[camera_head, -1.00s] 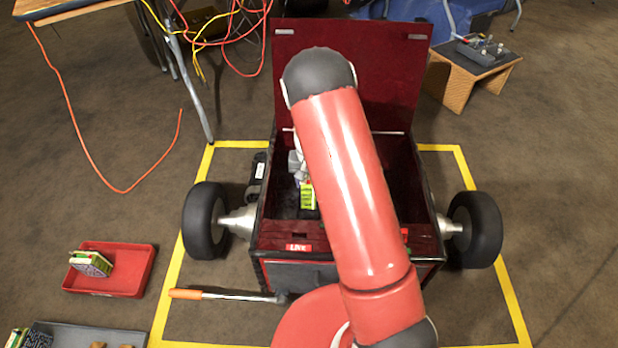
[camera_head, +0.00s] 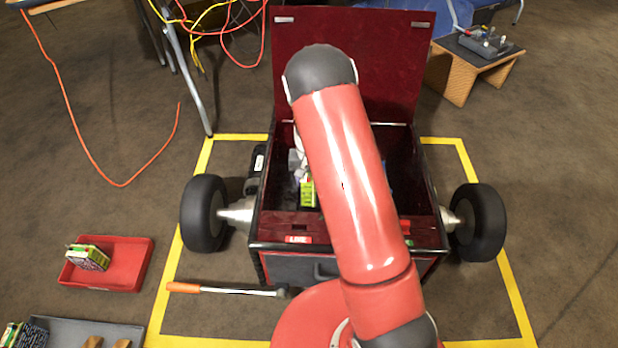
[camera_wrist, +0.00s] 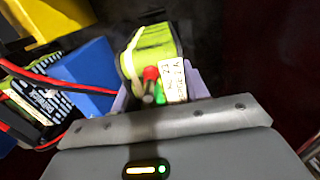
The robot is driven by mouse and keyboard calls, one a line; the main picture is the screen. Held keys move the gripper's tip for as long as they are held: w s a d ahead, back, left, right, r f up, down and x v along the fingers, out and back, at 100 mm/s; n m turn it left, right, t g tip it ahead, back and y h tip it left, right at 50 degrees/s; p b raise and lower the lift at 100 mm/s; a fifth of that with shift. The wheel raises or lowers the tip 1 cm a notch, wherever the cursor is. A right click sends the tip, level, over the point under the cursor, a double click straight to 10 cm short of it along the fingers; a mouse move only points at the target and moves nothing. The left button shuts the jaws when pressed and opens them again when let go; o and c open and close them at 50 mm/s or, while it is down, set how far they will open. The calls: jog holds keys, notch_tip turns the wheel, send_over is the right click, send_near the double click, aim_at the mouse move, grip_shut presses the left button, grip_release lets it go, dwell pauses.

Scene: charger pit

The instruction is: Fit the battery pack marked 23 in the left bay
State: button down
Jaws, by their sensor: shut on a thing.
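The battery pack marked 23 (camera_wrist: 150,50) is yellow-green, with a white label, a pale band and red and green terminals. In the wrist view my gripper (camera_wrist: 155,92) is shut on it with lilac fingers. In the head view the pack (camera_head: 308,194) shows inside the open cart box, beside my red arm. My arm covers much of the box interior, and I cannot tell which bay lies below the pack. Another pack (camera_wrist: 35,100) with red cables shows at left in the wrist view, beside a blue block (camera_wrist: 88,75).
The red cart box (camera_head: 285,225) has its lid (camera_head: 350,40) raised at the back. A red tray (camera_head: 125,262) holding a pack (camera_head: 88,257) and a grey tray (camera_head: 75,335) lie to the left. An orange-handled bar (camera_head: 225,290) lies in front of the cart.

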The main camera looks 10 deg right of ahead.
jog(key=shift+f+b, duration=1.05)
jog(key=shift+f, duration=0.25)
dwell(0.5)
jog(key=c, duration=0.9)
grip_release()
jog(key=shift+o, duration=1.3)
jog(key=shift+f, duration=0.1)
jog(key=shift+w+r+p, duration=0.15)
jog(key=shift+r+p, duration=0.45)
jog(key=shift+r, duration=3.4)
